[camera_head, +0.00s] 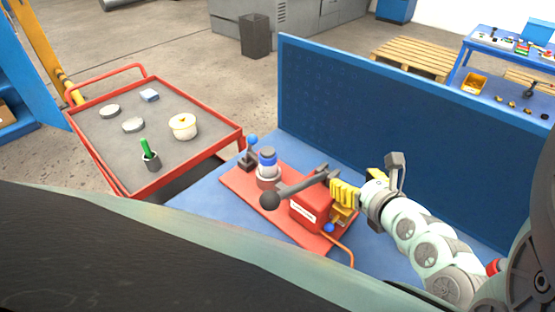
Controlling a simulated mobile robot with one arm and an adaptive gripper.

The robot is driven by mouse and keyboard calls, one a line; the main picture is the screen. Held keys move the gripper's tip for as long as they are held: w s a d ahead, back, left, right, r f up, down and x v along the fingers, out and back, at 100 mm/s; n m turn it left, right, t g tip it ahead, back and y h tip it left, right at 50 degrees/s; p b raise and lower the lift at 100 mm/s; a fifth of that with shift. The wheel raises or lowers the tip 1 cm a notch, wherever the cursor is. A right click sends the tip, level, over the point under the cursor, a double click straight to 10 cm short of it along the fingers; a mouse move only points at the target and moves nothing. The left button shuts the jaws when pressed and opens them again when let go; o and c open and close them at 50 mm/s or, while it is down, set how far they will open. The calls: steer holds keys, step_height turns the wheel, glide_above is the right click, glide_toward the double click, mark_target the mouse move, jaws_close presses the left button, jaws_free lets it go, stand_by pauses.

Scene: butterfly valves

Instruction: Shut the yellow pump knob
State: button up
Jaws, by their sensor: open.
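A red pump unit (309,208) with a white label stands on a red base plate (272,213) on the blue bench. A dark lever with a ball end (270,200) slants across above it. My gripper (342,193) has yellow ribbed fingers and reaches in from the right at the pump's upper right side. The jaws are open, but the gap between them is hard to see. A lower yellow part (342,215) shows beside the red body below the fingers; I cannot tell whether it is the knob or part of the gripper. Contact is unclear.
A grey and blue cylinder (267,167) and a blue-balled lever (252,141) stand left of the pump. A tall blue panel (400,105) closes the bench's back. A red-rimmed cart (187,173) with several items stands left. An orange cable (346,250) runs in front.

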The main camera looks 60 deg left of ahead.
steer(key=shift+r, duration=1.8)
steer(key=shift+g, duration=0.4)
steer(key=w+f+b, duration=0.1)
steer(key=w+d+f+b, duration=0.1)
steer(key=b, duration=0.1)
steer(key=w+f+b, duration=0.1)
steer(key=f+b, duration=0.1)
steer(key=shift+w+d+f, duration=0.1)
steer(key=shift+w+d, duration=0.05)
steer(key=shift+d, duration=0.25)
steer(key=d+n+g+b, duration=0.5)
steer(key=d+g+b, duration=0.1)
steer(key=d+b, duration=0.6)
steer(key=p+x, duration=0.2)
steer(key=x, duration=1.3)
steer(key=shift+a+p, duration=0.25)
steer(key=shift+p, duration=0.15)
steer(key=shift+o, duration=0.2)
